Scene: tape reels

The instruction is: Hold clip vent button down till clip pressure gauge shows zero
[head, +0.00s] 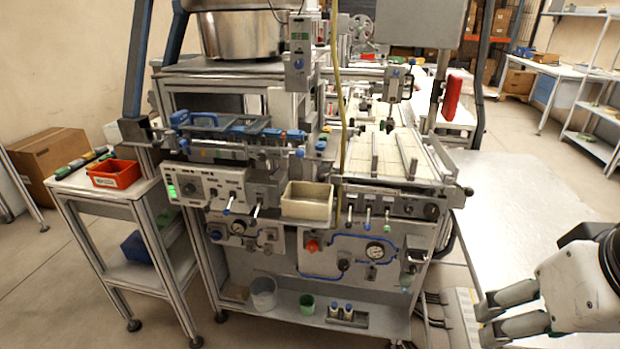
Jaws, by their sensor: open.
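A machine with a panel front (345,270) stands in the middle of the head view. A round gauge with a pale face (375,251) sits on the lower right panel, beside blue tubing. A second, smaller gauge (238,227) sits on the lower left panel. Their readings are too small to make out. Several small knobs and buttons are near them, including a red knob (312,246). No label shows which is the clip vent button or the clip pressure gauge. My gripper (484,319) is open and empty at the lower right, well apart from the panel.
A cream bin (307,201) projects from the machine's front, with levers beside it. A side table at left holds a red tray (113,174). A pale bench top (530,205) lies right of the machine. Open floor shows at lower left.

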